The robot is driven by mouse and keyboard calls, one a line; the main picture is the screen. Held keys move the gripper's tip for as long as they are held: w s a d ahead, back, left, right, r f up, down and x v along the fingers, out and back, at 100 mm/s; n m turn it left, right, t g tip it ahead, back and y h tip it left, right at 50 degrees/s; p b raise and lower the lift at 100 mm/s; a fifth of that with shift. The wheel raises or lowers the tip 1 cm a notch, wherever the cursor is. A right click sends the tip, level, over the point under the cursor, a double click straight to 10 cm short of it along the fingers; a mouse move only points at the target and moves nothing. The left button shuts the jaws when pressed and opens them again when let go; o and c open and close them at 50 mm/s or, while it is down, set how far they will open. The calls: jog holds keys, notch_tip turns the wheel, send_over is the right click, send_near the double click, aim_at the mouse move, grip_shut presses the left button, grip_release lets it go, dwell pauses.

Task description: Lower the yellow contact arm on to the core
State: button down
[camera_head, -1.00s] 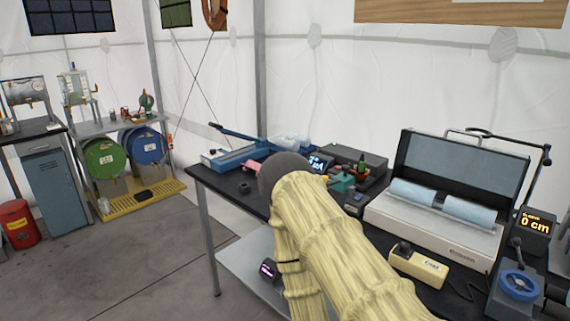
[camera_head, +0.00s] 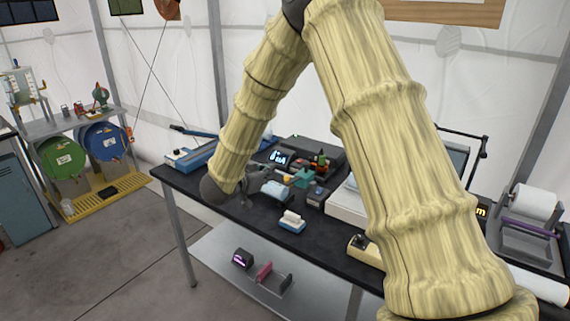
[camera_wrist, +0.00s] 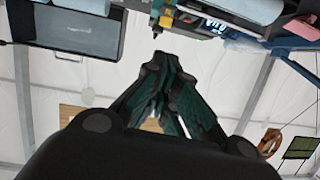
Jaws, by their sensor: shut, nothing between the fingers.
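A teal device (camera_head: 304,177) stands on the black bench in front of a lit meter (camera_head: 279,157). A small yellow part (camera_wrist: 167,19), perhaps the contact arm, shows at the top of the wrist view. It is too small to tell whether it is raised or lowered. I cannot make out the core. My gripper (camera_wrist: 160,58) is shut and empty, its dark green fingertips just below the yellow part in the wrist view, apart from it in the picture. In the head view my gripper, grey, is over the bench left of the teal device, partly behind my arm.
A small blue-and-white block (camera_head: 292,222) sits near the bench's front edge. A blue lever tool (camera_head: 190,155) lies at the left end. A cream box (camera_head: 364,250) is partly behind my arm. Several items, including a pink one (camera_head: 263,271), are on the lower shelf (camera_head: 225,248).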

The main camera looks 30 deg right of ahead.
notch_tip(320, 180, up, 3)
jog(key=p, duration=0.5)
send_over(285, 184)
jog(key=shift+m, duration=0.4)
notch_tip(285, 184, down, 4)
jog(key=shift+s+d+f, duration=0.1)
jog(key=shift+s+f, duration=0.05)
jog(key=shift+f, duration=0.1)
jog(key=shift+f+p, duration=0.35)
jog(key=shift+f, duration=0.95)
jog(key=shift+a, duration=0.2)
jog(key=f+b, duration=0.1)
jog(key=a+h+b, duration=0.1)
jog(key=f+b, duration=0.1)
jog(key=shift+s+a+f+h+b, duration=0.25)
jog(key=shift+s+f+h+b, duration=0.05)
jog(key=shift+f+b, duration=0.1)
jog(key=shift+r, duration=0.2)
